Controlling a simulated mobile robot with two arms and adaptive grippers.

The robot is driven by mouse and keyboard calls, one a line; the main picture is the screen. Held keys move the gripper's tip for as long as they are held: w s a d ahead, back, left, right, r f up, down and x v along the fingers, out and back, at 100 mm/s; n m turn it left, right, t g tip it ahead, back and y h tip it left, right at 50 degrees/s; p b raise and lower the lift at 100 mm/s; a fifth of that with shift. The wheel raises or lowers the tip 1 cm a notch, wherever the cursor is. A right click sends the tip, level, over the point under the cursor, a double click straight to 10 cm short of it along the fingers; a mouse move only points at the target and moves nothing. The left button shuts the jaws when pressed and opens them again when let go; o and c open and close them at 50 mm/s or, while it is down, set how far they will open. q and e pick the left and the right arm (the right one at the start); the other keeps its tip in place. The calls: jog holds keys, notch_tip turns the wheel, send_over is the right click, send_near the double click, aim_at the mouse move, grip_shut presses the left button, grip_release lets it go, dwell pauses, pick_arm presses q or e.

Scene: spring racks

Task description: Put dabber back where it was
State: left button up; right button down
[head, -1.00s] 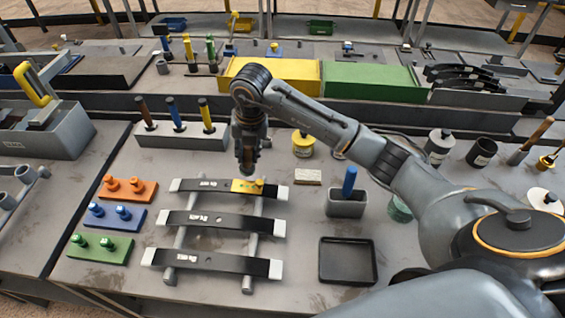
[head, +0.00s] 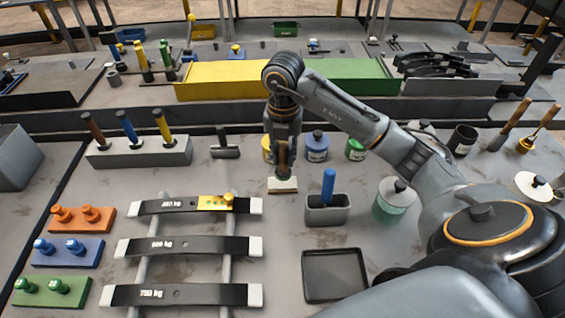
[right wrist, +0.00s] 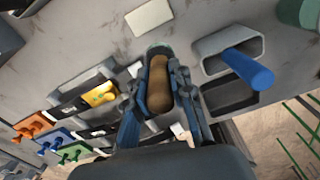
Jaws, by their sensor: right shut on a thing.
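My right gripper (head: 285,165) hangs above the bench with its fingers pointing down. In the right wrist view (right wrist: 160,100) it is shut around a brown rounded handle, which I take to be the dabber (right wrist: 159,82). A teal edge shows at the handle's far end; the rest of the dabber is hidden. A pale flat pad (head: 283,185) lies on the bench, in line with the gripper tip in the head view. A grey holder (head: 327,215) with a blue-handled tool (head: 328,186) stands to its right. My left gripper is not in view.
The spring rack (head: 185,245) with a yellow plate (head: 214,203) on its top strip is at left. A black tray (head: 334,275) lies in front of the holder. Lidded jars (head: 316,147) stand behind. A grey block (head: 140,152) holds several coloured handles. Bench between rack and tray is bare.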

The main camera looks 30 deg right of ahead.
jog(key=w+f+p, duration=0.1)
jog(key=f, duration=0.1)
jog(key=w+d+f+p, duration=0.1)
jog(key=f, duration=0.2)
jog(key=w+d+f+p, duration=0.1)
jog(key=w+f, duration=0.1)
jog(key=f, duration=0.1)
jog(key=shift+d+f, duration=0.1)
jog(key=shift+d, duration=0.1)
jog(key=shift+f, duration=0.25)
jog(key=shift+f, duration=0.1)
jog(key=shift+f, duration=0.15)
jog(key=c, duration=1.2)
grip_release()
jog(key=shift+o, duration=0.2)
